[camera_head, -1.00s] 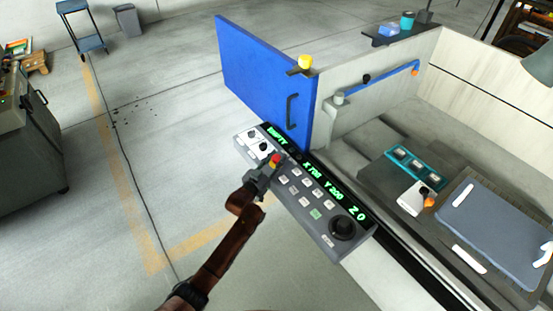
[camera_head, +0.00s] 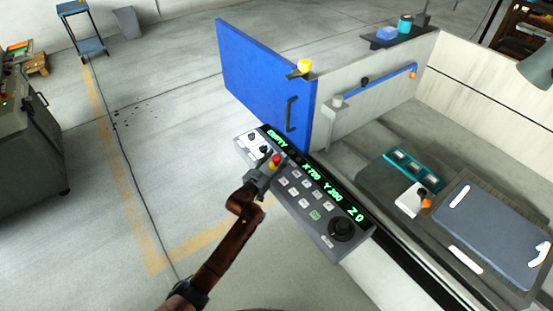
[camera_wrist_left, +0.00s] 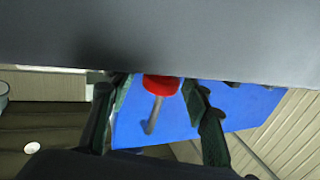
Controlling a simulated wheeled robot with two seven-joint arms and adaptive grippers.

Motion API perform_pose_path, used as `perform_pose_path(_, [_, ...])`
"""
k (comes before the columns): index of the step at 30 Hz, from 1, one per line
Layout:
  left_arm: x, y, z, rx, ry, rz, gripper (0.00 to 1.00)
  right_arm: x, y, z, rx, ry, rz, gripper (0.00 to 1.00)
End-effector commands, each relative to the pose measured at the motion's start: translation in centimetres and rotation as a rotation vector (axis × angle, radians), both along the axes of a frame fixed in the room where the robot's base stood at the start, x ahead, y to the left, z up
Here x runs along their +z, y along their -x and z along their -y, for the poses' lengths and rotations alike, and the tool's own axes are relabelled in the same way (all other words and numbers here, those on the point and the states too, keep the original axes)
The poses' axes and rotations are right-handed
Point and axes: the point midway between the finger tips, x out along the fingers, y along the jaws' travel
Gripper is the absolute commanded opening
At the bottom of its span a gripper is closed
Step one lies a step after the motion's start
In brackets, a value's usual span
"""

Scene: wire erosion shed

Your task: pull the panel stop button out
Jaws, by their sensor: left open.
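The red stop button (camera_head: 276,159) sits on the upper part of the grey control panel (camera_head: 325,240), with a bit of yellow beside it. My left gripper (camera_head: 270,168) is at the button, with its fingers around or just beside it. In the left wrist view the red button (camera_wrist_left: 161,84) shows between the two dark, spread fingers of my left gripper (camera_wrist_left: 152,105). Gaps show on both sides of the cap, so contact is not seen. My right gripper is in neither view.
A blue door (camera_head: 262,85) with a dark handle stands behind the panel. The machine bed with a grey plate (camera_head: 495,235) lies right. The floor at left is open.

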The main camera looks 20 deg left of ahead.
Motion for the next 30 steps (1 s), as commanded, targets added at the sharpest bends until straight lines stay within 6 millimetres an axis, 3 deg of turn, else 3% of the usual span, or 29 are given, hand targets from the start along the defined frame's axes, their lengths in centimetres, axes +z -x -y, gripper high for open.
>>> perform_pose_path(8, [-0.2,1.1,-0.4,0.001,0.000,-0.003,0.45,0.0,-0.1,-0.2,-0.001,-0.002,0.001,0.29])
perform_pose_path(21, [-0.2,9.3,-2.6,0.000,-0.001,-0.003,0.45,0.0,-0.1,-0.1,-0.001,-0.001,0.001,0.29])
perform_pose_path(30, [-0.1,11.6,-3.2,0.000,0.000,-0.001,0.45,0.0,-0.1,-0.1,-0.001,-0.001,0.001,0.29])
